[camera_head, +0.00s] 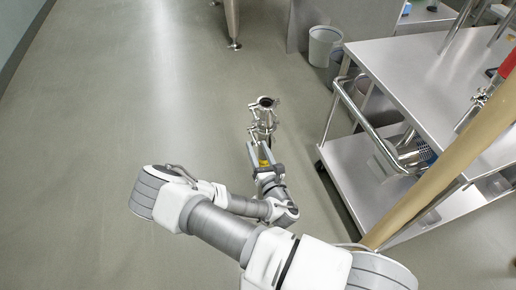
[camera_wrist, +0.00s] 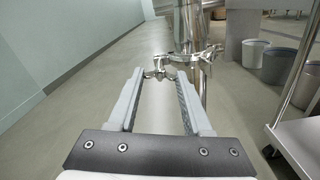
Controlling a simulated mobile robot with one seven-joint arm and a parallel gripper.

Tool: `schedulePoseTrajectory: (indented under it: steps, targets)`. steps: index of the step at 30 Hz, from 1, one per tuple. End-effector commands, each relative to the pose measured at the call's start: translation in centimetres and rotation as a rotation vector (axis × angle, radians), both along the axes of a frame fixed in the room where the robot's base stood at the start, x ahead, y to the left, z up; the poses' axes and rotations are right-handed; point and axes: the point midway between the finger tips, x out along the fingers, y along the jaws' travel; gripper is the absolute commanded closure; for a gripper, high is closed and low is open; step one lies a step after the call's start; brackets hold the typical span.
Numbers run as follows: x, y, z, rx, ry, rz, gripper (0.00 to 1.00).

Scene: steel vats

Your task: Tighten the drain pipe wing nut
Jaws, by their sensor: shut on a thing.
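The steel drain pipe (camera_head: 265,103) stands ahead of my gripper in the head view, with its round open end facing up. In the wrist view the pipe (camera_wrist: 194,98) stands upright just right of centre, with a clamp (camera_wrist: 202,57) around it. The small metal wing nut (camera_wrist: 158,73) sticks out to the left of the clamp. My gripper (camera_wrist: 160,75) has its two long grey fingers on either side of the wing nut and is shut on it. In the head view my gripper (camera_head: 260,150) reaches up to the pipe's near side; the wing nut is too small to make out there.
A steel cart (camera_head: 362,165) with a rail and lower shelf stands close on the right. Grey bins (camera_head: 322,45) stand behind it. A vat leg (camera_head: 232,25) stands at the back. The floor (camera_head: 120,110) to the left is clear up to the wall.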

Motion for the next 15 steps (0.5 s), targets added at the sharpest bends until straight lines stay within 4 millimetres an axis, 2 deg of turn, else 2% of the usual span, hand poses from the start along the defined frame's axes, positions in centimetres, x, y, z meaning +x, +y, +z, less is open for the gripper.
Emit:
schedulePoseTrajectory:
  steps: [1,4,15]
  targets:
    - [0.0,0.0,0.0,0.0,0.0,0.0,0.81]
    - [0.01,0.0,0.0,0.0,0.0,0.0,0.99]
    - [0.02,0.02,0.03,0.049,0.015,0.0,1.0]
